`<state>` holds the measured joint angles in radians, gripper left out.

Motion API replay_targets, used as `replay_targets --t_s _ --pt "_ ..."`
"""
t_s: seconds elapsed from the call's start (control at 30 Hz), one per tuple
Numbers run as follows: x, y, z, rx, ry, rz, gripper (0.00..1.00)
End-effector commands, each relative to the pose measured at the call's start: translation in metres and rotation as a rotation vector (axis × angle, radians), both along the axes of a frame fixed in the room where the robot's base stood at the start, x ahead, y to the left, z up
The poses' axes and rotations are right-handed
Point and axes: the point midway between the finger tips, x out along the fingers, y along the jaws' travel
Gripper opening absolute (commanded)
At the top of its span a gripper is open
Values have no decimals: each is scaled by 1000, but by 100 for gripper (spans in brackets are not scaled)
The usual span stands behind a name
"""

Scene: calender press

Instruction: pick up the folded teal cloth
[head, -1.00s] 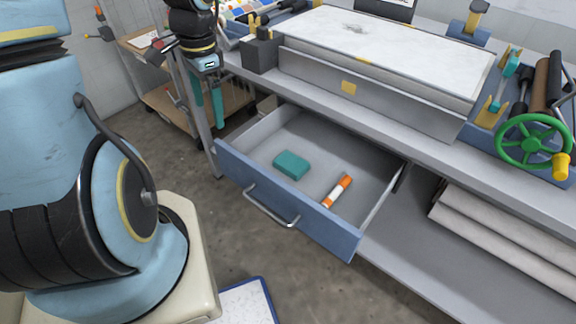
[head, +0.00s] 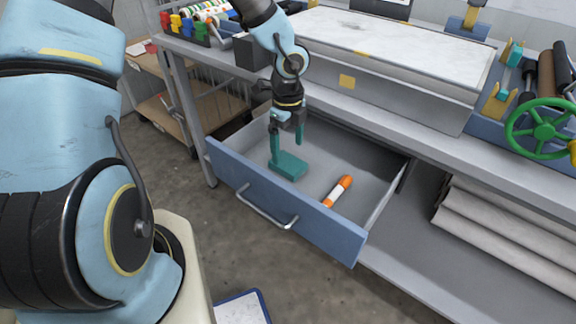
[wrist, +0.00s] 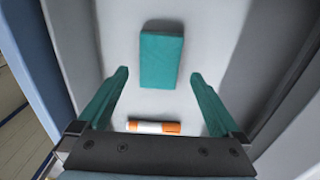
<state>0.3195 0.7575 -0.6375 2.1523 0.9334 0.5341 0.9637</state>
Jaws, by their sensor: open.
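The folded teal cloth (head: 289,167) is a small flat block lying on the floor of the open drawer, toward its left side. In the wrist view the cloth (wrist: 162,61) lies ahead of the fingertips, roughly centred between them. My gripper (head: 287,152) has teal fingers and points down into the drawer over the cloth. In the wrist view my gripper (wrist: 158,82) is spread wide with nothing between its fingers. In the head view the left finger overlaps the cloth's left end; I cannot tell whether they touch.
An orange and white tube (head: 338,191) lies in the drawer (head: 285,205), right of the cloth. The drawer's walls stand around both. The bench (head: 395,128) with the press overhangs the drawer's back. Rolled material (head: 500,220) lies on the shelf at right.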

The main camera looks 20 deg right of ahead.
Motion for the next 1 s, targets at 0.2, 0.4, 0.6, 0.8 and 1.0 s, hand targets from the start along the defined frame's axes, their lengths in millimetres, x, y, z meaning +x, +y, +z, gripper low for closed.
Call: replay_targets --t_s 0.2,0.4,0.6,0.8,1.0 --pt "-7 -2 -32 3 4 -1 100" --pt "-6 -2 -47 0 0 1 100" --pt "-5 -2 -47 -1 0 2 100" --pt "-5 -2 -47 0 0 2 78" --pt "-5 -2 -47 0 0 2 55"
